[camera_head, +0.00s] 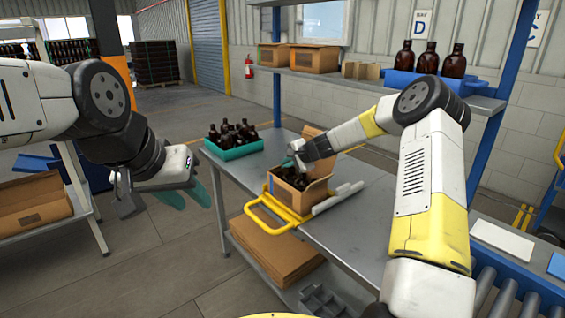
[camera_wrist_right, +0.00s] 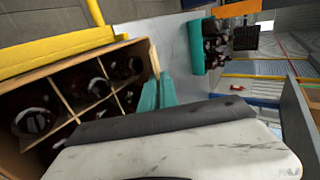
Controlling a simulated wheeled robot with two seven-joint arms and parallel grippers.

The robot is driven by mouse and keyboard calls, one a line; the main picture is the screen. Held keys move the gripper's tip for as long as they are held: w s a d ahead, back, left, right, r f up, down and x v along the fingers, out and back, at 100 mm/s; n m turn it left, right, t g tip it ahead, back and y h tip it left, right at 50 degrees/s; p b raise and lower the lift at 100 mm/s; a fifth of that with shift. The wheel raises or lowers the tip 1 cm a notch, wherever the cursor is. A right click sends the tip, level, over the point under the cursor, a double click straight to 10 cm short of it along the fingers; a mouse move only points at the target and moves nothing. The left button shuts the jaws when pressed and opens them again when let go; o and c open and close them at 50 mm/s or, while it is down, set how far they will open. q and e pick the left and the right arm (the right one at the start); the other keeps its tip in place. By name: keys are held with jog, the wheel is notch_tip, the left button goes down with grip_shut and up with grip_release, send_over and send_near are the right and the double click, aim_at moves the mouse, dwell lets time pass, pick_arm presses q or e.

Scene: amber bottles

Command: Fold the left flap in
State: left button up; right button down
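An open cardboard box (camera_head: 297,196) with dark amber bottles in it stands on the metal table. In the right wrist view the bottles (camera_wrist_right: 92,85) sit in a divided grid. A flap (camera_head: 318,143) stands up at the box's far side. In the right wrist view a narrow cardboard edge (camera_wrist_right: 154,59) rises at the box side, close to the fingertips. My right gripper (camera_head: 291,161) is at the box's upper left edge. Its teal fingers (camera_wrist_right: 159,94) look shut together; whether they touch the cardboard is unclear. My left gripper (camera_head: 186,196) is open and empty, left of the table.
A yellow frame (camera_head: 266,212) surrounds the box's near side. A teal crate of bottles (camera_head: 231,149) stands at the table's back left. A shelf (camera_head: 385,84) with bottles and cartons is above. Flat cardboard (camera_head: 275,250) lies under the table. The table's near right is clear.

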jog(key=shift+s+f+t+y, duration=0.15)
jog(key=shift+f+t+y, duration=0.15)
jog(key=shift+t+y, duration=0.15)
dwell(0.5)
jog(key=c, duration=1.6)
grip_release()
jog(key=shift+d, duration=0.1)
jog(key=v, duration=0.7)
jog(key=shift+s+d+r, duration=0.1)
jog(key=shift+s+r, duration=0.1)
jog(key=shift+s, duration=0.1)
